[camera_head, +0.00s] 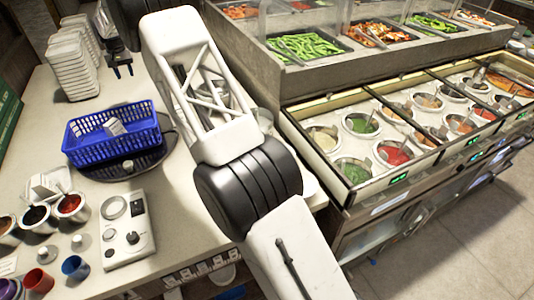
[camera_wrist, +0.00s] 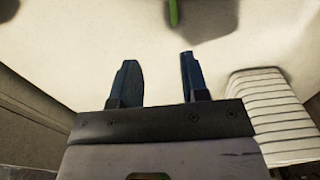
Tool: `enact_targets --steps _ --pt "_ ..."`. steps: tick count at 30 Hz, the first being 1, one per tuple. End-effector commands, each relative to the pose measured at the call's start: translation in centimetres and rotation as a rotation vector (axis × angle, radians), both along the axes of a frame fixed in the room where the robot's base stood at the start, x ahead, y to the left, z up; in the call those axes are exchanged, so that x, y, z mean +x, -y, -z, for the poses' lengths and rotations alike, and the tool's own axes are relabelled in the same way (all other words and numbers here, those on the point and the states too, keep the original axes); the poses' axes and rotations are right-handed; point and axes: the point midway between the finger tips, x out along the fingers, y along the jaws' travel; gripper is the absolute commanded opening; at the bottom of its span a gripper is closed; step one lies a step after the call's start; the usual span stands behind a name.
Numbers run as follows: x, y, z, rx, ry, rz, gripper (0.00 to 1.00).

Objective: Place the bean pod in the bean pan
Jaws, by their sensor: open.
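A slim green piece (camera_wrist: 173,12), which looks like the bean pod, shows at the top edge of the wrist view, cut off by the frame. It lies beyond my fingertips, apart from them, over the pale counter. I cannot make it out in the head view. My gripper (camera_wrist: 158,75) is open, with nothing between its two dark fingers. In the head view my gripper (camera_head: 119,71) points down at the upper left, beside the white stack. A pan of green beans (camera_head: 289,59) sits in the raised rack at the top centre. Another pan there also holds green food.
A stack of white containers (camera_head: 72,65) stands close beside my gripper; it also shows in the wrist view (camera_wrist: 275,110). A blue basket (camera_head: 85,151), a white scale-like device (camera_head: 123,235) and sauce cups are on the counter. Sauce wells (camera_head: 361,124) lie below the rack.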

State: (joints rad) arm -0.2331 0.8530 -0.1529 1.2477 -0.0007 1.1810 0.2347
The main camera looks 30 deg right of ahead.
Motion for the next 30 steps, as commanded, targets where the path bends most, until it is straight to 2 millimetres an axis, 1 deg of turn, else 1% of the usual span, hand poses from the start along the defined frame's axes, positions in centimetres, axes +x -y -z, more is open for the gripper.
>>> enact_targets --steps 1,8,12,17,21,26,30 --pt "-0.8 0.6 -1.3 0.001 0.005 0.001 0.41" --pt "-4.6 3.4 -5.6 0.003 0.019 0.003 0.41" --pt "-7.1 5.0 -8.1 0.004 0.028 0.003 0.41" --pt "-10.2 6.8 -10.7 0.005 0.038 0.005 0.41" --pt "-13.1 8.4 -12.8 0.006 0.048 0.006 0.41" --pt "-16.5 10.0 -14.9 0.007 0.058 0.005 0.41" --pt "-19.7 11.5 -16.6 0.007 0.067 0.007 0.41"
